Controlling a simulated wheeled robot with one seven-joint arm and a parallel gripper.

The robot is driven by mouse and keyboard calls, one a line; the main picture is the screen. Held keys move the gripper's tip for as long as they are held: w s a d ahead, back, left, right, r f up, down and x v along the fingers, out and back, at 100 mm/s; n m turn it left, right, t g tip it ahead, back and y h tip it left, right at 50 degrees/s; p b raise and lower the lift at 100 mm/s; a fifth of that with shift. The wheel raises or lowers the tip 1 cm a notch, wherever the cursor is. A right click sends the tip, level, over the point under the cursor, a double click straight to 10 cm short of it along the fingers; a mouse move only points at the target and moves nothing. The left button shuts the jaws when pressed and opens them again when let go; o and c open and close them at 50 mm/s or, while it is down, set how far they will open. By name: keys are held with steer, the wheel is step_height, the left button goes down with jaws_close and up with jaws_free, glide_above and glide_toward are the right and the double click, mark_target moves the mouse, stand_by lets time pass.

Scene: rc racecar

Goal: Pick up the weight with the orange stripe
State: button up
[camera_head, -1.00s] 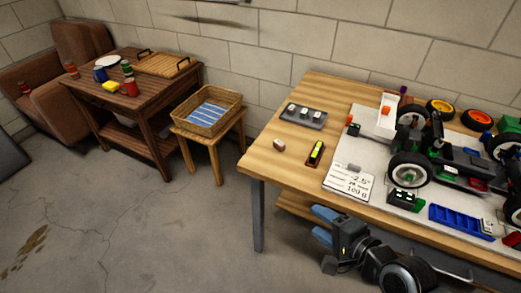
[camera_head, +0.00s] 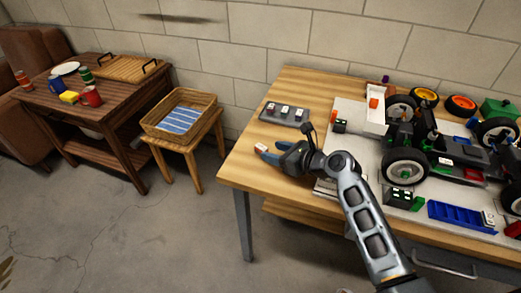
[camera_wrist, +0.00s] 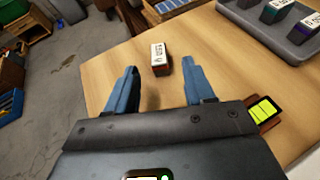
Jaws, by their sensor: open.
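A small weight (camera_head: 262,147) with a white label lies alone on the wooden table near its left edge. In the wrist view this weight (camera_wrist: 158,50) shows a white labelled face and a reddish-orange band at its near end. My gripper (camera_head: 267,153) is over the table with its blue fingers spread. In the wrist view my gripper (camera_wrist: 160,68) is open and empty, with the weight centred ahead between the fingertip lines. Contact with the weight cannot be told. A grey tray (camera_wrist: 251,22) holds several similar weights with stripes of other colours.
The grey tray (camera_head: 300,120) stands just behind the gripper. A yellow-green display (camera_wrist: 263,110) lies right of the gripper in the wrist view. The car and its parts fill the table's right side. A stool with a wicker basket (camera_head: 160,132) stands left of the table.

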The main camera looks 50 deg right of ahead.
mark_target(266, 150)
steer(key=shift+x, duration=2.35)
steer(key=shift+a, duration=0.15)
steer(key=shift+c, duration=0.4)
jaws_close()
